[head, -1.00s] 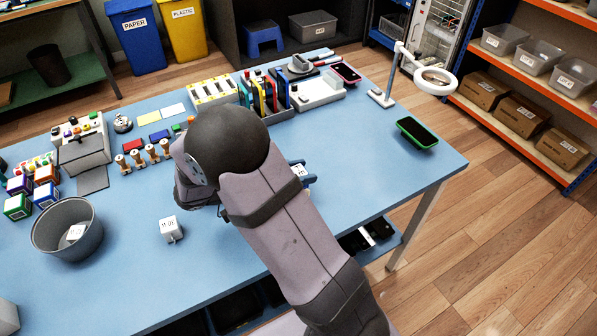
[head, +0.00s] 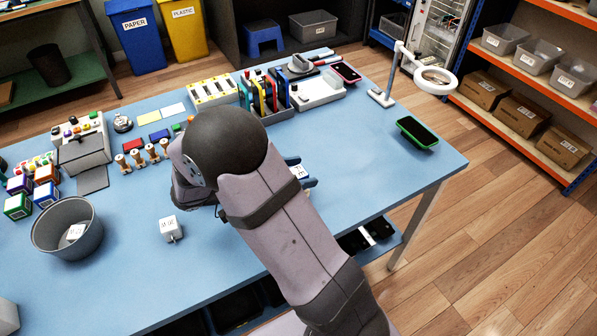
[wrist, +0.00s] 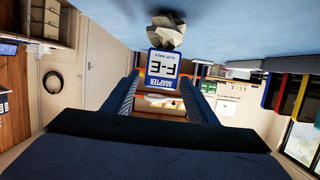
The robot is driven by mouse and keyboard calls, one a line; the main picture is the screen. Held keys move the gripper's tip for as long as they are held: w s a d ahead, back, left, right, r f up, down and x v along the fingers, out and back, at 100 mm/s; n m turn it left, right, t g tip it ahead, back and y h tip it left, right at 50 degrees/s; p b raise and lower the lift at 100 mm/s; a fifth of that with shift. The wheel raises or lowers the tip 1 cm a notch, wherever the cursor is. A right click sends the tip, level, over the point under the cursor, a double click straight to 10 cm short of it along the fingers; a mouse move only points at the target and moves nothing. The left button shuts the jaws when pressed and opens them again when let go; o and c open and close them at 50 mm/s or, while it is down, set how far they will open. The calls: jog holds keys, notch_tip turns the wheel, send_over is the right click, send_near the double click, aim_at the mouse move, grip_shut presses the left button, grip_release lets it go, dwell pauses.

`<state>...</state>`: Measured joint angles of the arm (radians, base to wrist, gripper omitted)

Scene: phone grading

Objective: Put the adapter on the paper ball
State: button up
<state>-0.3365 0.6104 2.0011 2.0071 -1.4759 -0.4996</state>
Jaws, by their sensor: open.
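The adapter (wrist: 163,69) is a white block with a blue-edged label reading "ADAPTER F-E", upside down in the wrist view. It stands between the spread fingers of my gripper (wrist: 161,80), which is open with gaps visible at the sides. The grey-white crumpled paper ball (wrist: 166,33) is against the adapter's table-side end; the wrist picture is inverted, so the adapter appears to rest on top of the ball. In the head view, the adapter (head: 299,171) shows only in part between my blue fingertips, and my arm hides the paper ball.
Another white block (head: 171,228) stands on the blue table, left of my arm. A grey bin (head: 48,240) holds a white piece. A green-cased phone (head: 417,133) lies at right near a ring lamp (head: 435,80).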

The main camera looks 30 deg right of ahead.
jog(key=b+v, duration=0.1)
jog(key=v, duration=1)
jog(key=shift+a, duration=0.25)
jog(key=shift+r, duration=0.1)
jog(key=w+d+r+n+t+y+p, duration=0.2)
jog(key=w+r+n+t+y+p, duration=0.15)
jog(key=w+r+t, duration=0.35)
jog(key=w+d+r+n+t+y+p, duration=0.2)
jog(key=w+d+n+t+y+p, duration=0.15)
jog(key=w, duration=0.45)
jog(key=s+a+f+n+g+y+p, duration=0.25)
jog(key=s+a+n+y, duration=0.2)
jog(key=s, duration=0.25)
jog(key=s+a+f+n+g+y+p, duration=0.1)
jog(key=s+a+f+n+g+y, duration=0.15)
jog(key=s+a+f+y, duration=0.4)
jog(key=s+d+n+g+h, duration=0.1)
jog(key=s+d+n+g, duration=0.1)
jog(key=s, duration=0.6)
jog(key=s+d+n+g+h, duration=0.2)
jog(key=s+d+g, duration=0.1)
jog(key=s, duration=0.4)
jog(key=shift+s+p, duration=0.3)
jog(key=shift+s, duration=0.05)
jog(key=shift+d+r+g, duration=0.1)
jog(key=shift+g, duration=0.15)
